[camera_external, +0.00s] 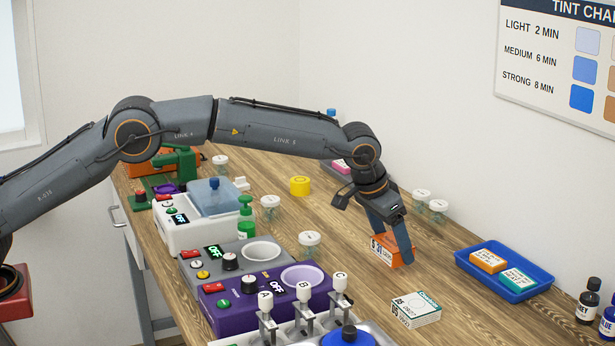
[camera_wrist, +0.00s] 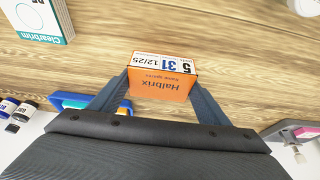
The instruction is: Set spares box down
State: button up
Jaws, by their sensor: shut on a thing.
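My gripper (camera_external: 390,246) is shut on an orange box (camera_external: 384,252), with one finger on each side of it. In the wrist view the box (camera_wrist: 160,86) sits between my fingertips, its orange face lettered "Halbrix" and a white strip with numbers along its edge. The box is low over the wooden table (camera_external: 345,275); I cannot tell whether its underside touches the wood. A blue tray (camera_external: 548,277) lies to its right, holding an orange-and-white box (camera_external: 488,262) and a teal-and-white box (camera_external: 518,279).
A white and teal box (camera_external: 416,310) lies on the table in front of the held box. Clear jars (camera_external: 438,210) stand behind it. A purple machine (camera_external: 235,312) and grey machine (camera_external: 225,262) stand left. Dark bottles (camera_external: 587,302) stand at right. Bare wood surrounds the held box.

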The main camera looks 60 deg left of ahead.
jog(key=shift+f, duration=1.25)
jog(key=shift+f, duration=0.1)
jog(key=o, duration=1.1)
jog(key=shift+r, duration=0.4)
jog(key=b+v, duration=0.1)
jog(key=v, duration=1)
jog(key=shift+s+r, duration=0.2)
jog(key=shift+s, duration=0.05)
